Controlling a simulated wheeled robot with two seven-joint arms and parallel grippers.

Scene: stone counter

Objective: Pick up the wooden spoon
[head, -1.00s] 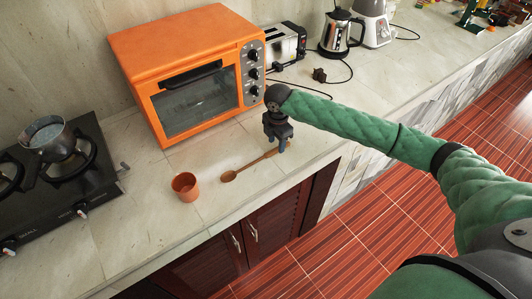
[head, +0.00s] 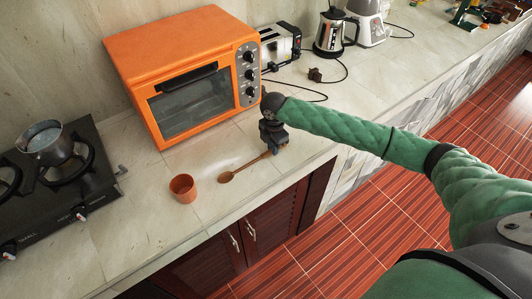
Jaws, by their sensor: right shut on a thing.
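The wooden spoon (head: 229,175) lies at the counter's front part, in front of the orange oven. Its bowl points left, toward a small terracotta-coloured cup, and its handle runs up to the right. My right gripper (head: 274,147) points down at the handle's right end and is shut on it. The fingers hide the end of the handle. I cannot tell whether the spoon is clear of the counter. My left gripper is not in view.
The terracotta cup (head: 183,188) stands left of the spoon. The orange oven (head: 185,70) is behind, a black gas stove (head: 70,185) with a metal pot (head: 47,143) at the left. A toaster (head: 281,44) and kettle (head: 333,33) stand at the back. Counter right of my gripper is clear.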

